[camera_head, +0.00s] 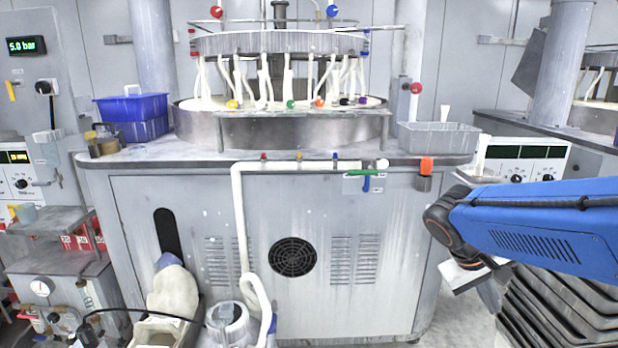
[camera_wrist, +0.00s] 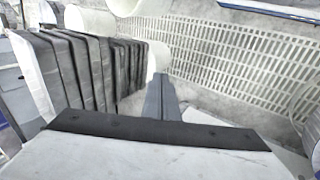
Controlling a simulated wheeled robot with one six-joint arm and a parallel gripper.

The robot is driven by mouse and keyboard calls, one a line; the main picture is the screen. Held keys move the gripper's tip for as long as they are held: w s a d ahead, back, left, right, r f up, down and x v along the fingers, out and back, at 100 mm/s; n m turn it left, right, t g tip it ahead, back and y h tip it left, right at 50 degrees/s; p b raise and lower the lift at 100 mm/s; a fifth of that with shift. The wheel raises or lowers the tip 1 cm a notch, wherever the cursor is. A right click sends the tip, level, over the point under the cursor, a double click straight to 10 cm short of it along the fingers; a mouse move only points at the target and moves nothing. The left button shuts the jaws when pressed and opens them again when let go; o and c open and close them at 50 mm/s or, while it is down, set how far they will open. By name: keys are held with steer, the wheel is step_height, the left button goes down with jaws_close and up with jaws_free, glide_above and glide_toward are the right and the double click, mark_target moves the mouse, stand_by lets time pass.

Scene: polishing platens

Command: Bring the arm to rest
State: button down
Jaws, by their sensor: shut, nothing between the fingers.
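My arm (camera_head: 535,225), with its blue casing, reaches in from the right edge in the head view and bends down at a dark joint in front of the cabinet's right end. In the head view my gripper is mostly hidden behind and below the arm, so its fingers cannot be made out. In the wrist view my gripper (camera_wrist: 161,92) shows as grey fingers set together beyond the white housing. The fingers are shut and hold nothing.
A stack of dark ribbed slabs (camera_head: 545,315) stands close below the arm; dark slabs (camera_wrist: 85,70) also line the left of the wrist view. A pale slotted grating (camera_wrist: 235,60) lies beyond the fingers. The polishing cabinet (camera_head: 325,210) carries a grey bin (camera_head: 438,138) at its right.

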steer(key=s+a+f+t+y, duration=0.1)
steer(key=s+a+t+y, duration=0.3)
steer(key=s+a, duration=0.5)
steer(key=s+y, duration=0.2)
steer(key=shift+s+a+f, duration=0.2)
steer(key=shift+s+f, duration=0.15)
stand_by(0.5)
